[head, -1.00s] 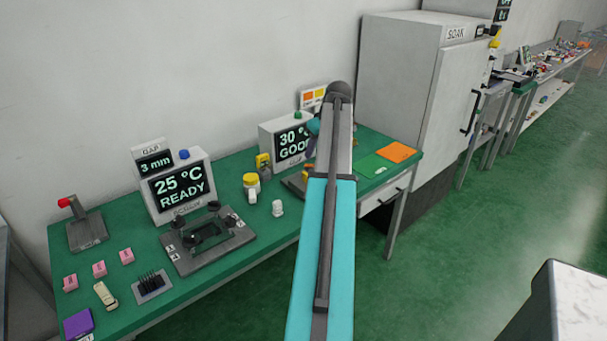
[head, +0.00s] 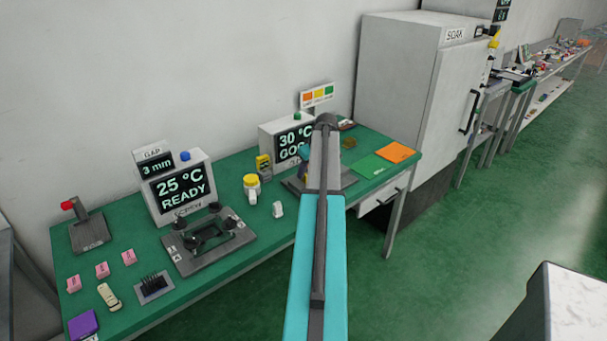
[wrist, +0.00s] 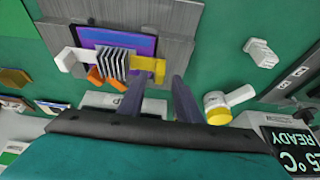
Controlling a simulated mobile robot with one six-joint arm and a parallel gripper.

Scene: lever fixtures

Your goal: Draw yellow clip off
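The yellow clip (wrist: 150,65) shows in the wrist view at the right end of a row of dark upright fins (wrist: 116,63) on a purple-blue plate. A white clip (wrist: 73,60) is at the left end of the same row. My gripper (wrist: 158,80) is open, its two dark fingers pointing at the fixture. The yellow clip's outer end is just beyond the fingertips, roughly in line with the gap. I cannot tell if they touch. In the head view my arm hides the clip and most of its grey base (head: 345,178).
Orange pieces (wrist: 95,76) lie beside the fins. A yellow-capped white jar (wrist: 218,106) is right of my fingers, with a small white part (wrist: 261,53) farther off. The display boxes (head: 288,138) stand behind the fixture. Green and orange mats (head: 375,166) lie flat on the right.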

